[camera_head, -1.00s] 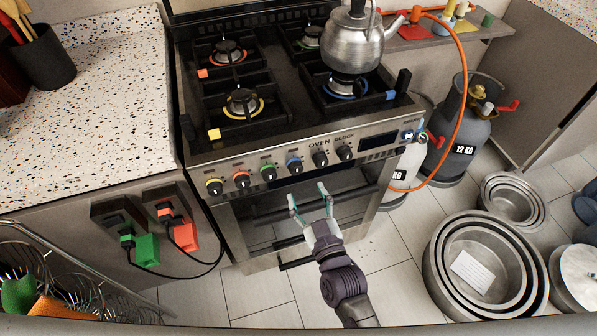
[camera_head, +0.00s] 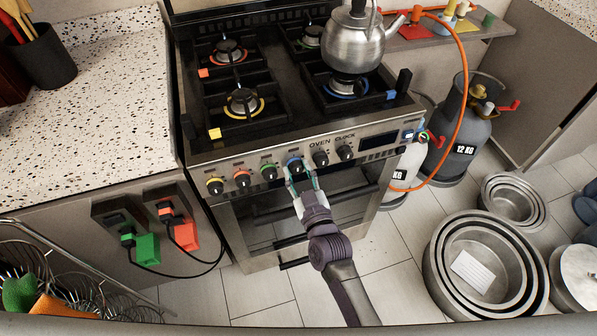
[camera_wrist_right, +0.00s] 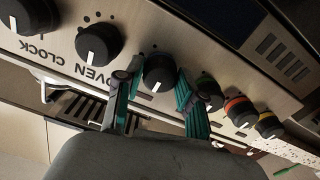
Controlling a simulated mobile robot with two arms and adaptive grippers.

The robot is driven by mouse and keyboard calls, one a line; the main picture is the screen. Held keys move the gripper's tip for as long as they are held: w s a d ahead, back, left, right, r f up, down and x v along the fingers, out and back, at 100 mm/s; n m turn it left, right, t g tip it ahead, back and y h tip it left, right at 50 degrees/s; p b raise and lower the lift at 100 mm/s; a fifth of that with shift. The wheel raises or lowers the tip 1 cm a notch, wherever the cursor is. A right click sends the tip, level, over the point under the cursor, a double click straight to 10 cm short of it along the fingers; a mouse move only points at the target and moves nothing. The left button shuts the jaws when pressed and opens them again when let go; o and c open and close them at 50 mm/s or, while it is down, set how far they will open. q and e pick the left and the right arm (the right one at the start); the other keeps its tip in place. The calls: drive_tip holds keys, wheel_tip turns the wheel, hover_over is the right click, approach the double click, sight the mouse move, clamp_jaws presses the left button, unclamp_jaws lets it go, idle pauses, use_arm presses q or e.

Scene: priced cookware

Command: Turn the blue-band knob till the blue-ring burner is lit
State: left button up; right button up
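The blue-band knob (camera_head: 294,163) is on the stove's front panel, between the green-band knob and the oven knob. My right gripper (camera_head: 302,179) is in front of it, fingers spread. In the right wrist view, the black knob with a white mark (camera_wrist_right: 160,72) lies between the two green fingertips (camera_wrist_right: 159,78), with a small gap visible on each side. The blue-ring burner (camera_head: 346,88) is at the front right of the stove, partly under the steel kettle (camera_head: 351,40). I see no clear flame on it. My left gripper is out of view.
Yellow-band (camera_head: 215,186), red-band (camera_head: 242,179) and green-band (camera_head: 269,171) knobs sit left of the gripper. Oven (camera_head: 320,158) and clock (camera_head: 345,152) knobs sit right. An oven handle runs below. Gas cylinders (camera_head: 466,130) and nested pots (camera_head: 486,265) stand right.

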drive_tip(key=c, duration=0.4)
drive_tip(key=shift+c, duration=0.2)
drive_tip(key=shift+m, duration=0.3)
drive_tip(key=m+p, duration=0.1)
drive_tip(key=m, duration=0.2)
drive_tip(key=shift+m, duration=0.4)
drive_tip(key=m, duration=0.4)
drive_tip(key=shift+m, duration=0.3)
drive_tip(key=m, duration=0.5)
drive_tip(key=m+b, duration=0.1)
drive_tip(key=m, duration=0.4)
drive_tip(key=shift+m, duration=0.5)
